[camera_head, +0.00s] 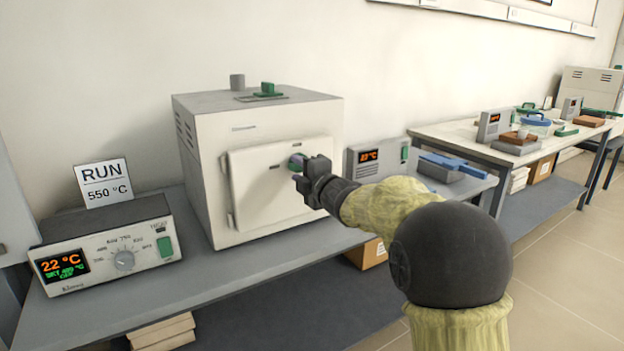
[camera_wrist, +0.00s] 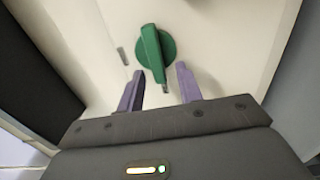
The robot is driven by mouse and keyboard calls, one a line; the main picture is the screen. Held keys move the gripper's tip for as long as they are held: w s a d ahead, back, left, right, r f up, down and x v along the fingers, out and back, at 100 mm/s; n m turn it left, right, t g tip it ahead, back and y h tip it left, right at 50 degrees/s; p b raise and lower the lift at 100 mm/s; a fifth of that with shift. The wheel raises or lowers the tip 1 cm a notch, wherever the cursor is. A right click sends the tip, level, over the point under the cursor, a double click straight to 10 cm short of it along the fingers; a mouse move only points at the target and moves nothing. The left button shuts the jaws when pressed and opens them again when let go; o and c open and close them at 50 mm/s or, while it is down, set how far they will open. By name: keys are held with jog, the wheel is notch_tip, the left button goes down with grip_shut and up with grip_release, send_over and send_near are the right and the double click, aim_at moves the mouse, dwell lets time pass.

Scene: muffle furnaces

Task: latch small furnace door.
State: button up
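The small furnace (camera_head: 215,195) is a pale box on the left bench, and its door (camera_head: 265,185) looks closed against the front. A green latch handle (camera_wrist: 155,50) with a round base and a long bar shows on the door in the wrist view. In the head view the latch is mostly hidden behind my gripper (camera_head: 298,165), with a little green showing. In the wrist view my gripper (camera_wrist: 160,88) is open, its two purple fingers apart. The lower end of the latch bar reaches toward the gap between the fingertips; I cannot tell whether they touch it.
A controller (camera_head: 105,245) reading 22 °C stands left of the furnace, with a RUN 550 °C sign (camera_head: 103,183) behind it. Another controller (camera_head: 375,160) stands to the right. A blue item (camera_head: 452,166) lies near the bench's right end. A second bench (camera_head: 470,140) carries more equipment.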

jog(key=v, duration=1.7)
jog(key=shift+p, duration=0.45)
jog(key=shift+d, duration=0.1)
